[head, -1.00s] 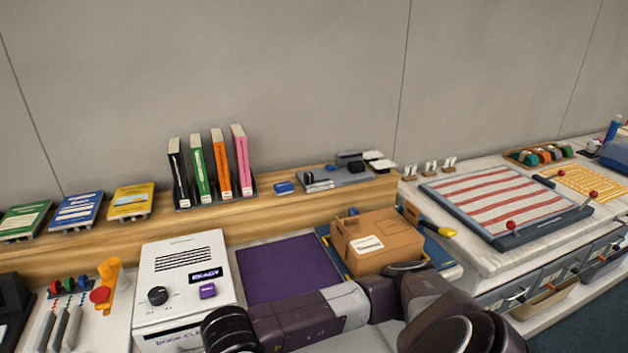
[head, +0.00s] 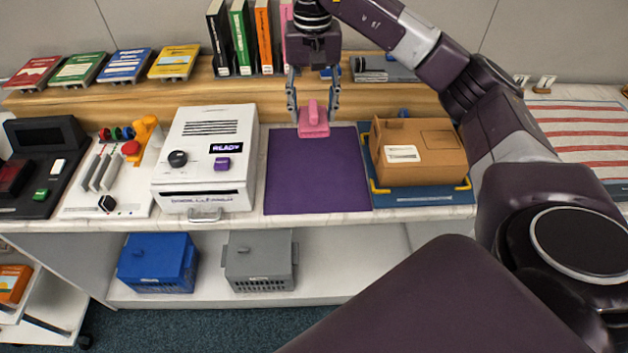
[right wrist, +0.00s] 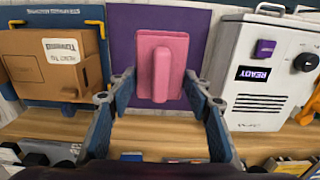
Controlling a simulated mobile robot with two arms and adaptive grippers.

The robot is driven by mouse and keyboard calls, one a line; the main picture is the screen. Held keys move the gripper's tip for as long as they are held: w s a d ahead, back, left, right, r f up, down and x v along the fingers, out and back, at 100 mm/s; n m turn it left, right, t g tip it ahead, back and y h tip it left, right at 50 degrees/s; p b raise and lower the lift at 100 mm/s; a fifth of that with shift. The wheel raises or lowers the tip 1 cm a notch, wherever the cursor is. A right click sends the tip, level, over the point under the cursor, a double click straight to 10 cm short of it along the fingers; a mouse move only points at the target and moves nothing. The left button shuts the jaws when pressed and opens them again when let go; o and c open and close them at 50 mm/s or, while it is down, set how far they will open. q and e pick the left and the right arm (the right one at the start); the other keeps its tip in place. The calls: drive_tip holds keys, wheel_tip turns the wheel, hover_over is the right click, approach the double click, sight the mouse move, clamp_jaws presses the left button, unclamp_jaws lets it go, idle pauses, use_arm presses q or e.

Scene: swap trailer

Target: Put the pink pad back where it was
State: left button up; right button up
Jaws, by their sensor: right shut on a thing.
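The pink pad (head: 313,121) is a flat pink block with a raised bar. My right gripper (head: 313,108) is shut on it, with one finger at each side. The pad shows over the far edge of the purple mat (head: 318,178); I cannot tell whether it touches the mat. In the right wrist view the pad (right wrist: 162,65) lies between the fingertips of my right gripper (right wrist: 160,78), with the purple mat (right wrist: 122,40) behind it. My left gripper is not in view.
A white machine (head: 208,150) reading READY stands left of the mat. A cardboard box (head: 425,155) on a blue tray (head: 420,197) stands right. The wooden shelf (head: 190,88) behind carries upright binders (head: 240,35) and several flat books. The mat is otherwise bare.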

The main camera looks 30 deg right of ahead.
drive_tip(key=shift+d+f, duration=0.1)
drive_tip(key=shift+d, duration=0.1)
wheel_tip(320, 180, down, 4)
drive_tip(key=f, duration=0.1)
drive_tip(key=p, duration=0.1)
hover_over(314, 178)
wheel_tip(314, 178, down, 10)
drive_tip(key=shift+r, duration=0.15)
wheel_tip(314, 178, down, 4)
drive_tip(key=shift+f+p, duration=0.2)
drive_tip(key=shift+p, duration=0.45)
drive_tip(key=shift+f, duration=0.3)
drive_tip(key=o, duration=1.1)
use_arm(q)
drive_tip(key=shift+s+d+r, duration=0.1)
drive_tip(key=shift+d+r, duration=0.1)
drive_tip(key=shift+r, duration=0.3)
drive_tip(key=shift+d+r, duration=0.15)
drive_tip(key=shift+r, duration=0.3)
use_arm(e)
drive_tip(key=shift+o, duration=0.2)
drive_tip(key=shift+r, duration=0.1)
